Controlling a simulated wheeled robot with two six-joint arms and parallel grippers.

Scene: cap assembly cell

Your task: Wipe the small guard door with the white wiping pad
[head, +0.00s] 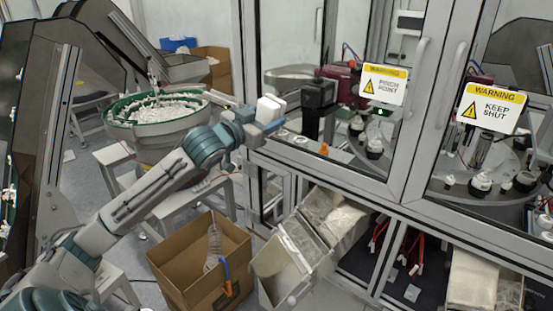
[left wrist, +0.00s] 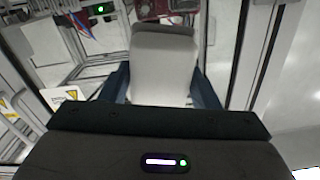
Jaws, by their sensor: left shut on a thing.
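The white wiping pad (head: 270,106) is held in my left gripper (head: 254,124), at the left part of the glazed guard cell. In the left wrist view the pad (left wrist: 165,62) stands out between the two dark fingers of the gripper (left wrist: 162,88), which are shut on it. A glazed guard door (head: 383,150) with a "pinch point" warning sign (head: 384,85) is to the right of the pad. I cannot tell for sure which panel is the small guard door, or whether the pad touches glass. My right gripper is not in view.
A second glazed door has a "keep shut" sign (head: 492,108). A green-rimmed bowl feeder (head: 157,136) with white parts stands left of my arm. Below are an open cardboard box (head: 185,280) and a slanted metal chute (head: 290,255). Vertical frame posts (head: 250,50) stand close to the gripper.

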